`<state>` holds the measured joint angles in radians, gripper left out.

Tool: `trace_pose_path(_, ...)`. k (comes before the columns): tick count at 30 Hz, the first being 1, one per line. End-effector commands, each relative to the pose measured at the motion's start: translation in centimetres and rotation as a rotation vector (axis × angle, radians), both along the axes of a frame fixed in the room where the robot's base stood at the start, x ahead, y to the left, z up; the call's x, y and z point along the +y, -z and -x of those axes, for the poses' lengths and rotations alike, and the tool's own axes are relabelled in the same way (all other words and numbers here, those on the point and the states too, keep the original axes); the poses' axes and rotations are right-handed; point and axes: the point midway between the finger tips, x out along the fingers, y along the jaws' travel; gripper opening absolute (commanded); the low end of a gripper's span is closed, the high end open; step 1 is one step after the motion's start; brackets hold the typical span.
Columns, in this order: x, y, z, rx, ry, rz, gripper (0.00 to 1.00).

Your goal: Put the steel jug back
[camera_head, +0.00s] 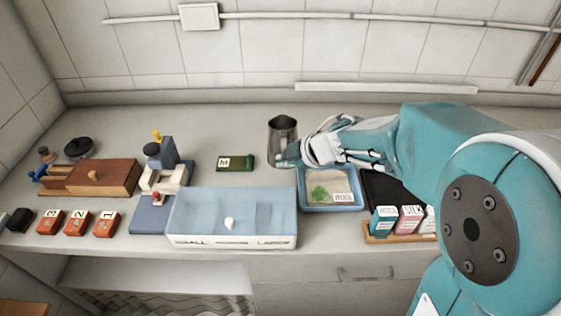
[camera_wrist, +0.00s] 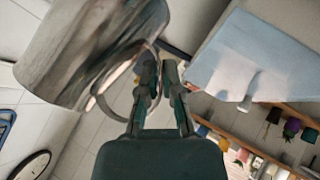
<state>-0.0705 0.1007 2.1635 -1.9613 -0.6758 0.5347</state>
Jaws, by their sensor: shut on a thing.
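The steel jug (camera_head: 283,138) is upright near the back of the counter, left of my arm. I cannot tell whether its base touches the counter. My gripper (camera_head: 291,157) is at the jug's lower right side. In the wrist view, the jug's shiny body (camera_wrist: 85,45) fills the upper left, and its looped handle (camera_wrist: 118,108) reaches to my fingers. My gripper (camera_wrist: 159,75) is shut on the handle there. The fingertips are partly hidden in the head view.
A blue tray (camera_head: 335,207) with a green item lies just in front of my gripper. A divided blue bin (camera_head: 232,241) stands front centre. A green block (camera_head: 236,163) lies left of the jug. Small boxes (camera_head: 411,219) stand at right. Counter between green block and jug is clear.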

Motion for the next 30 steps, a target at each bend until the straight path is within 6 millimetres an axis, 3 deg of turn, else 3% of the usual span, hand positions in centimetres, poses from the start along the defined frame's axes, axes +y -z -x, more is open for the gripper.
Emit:
trace_pose_path(18, -1.9, -3.3, 6.1, -0.005, 0.002, 0.000, 0.00)
trace_pose_path(30, -2.6, -4.4, 8.5, -0.003, 0.001, -0.001, 0.00)
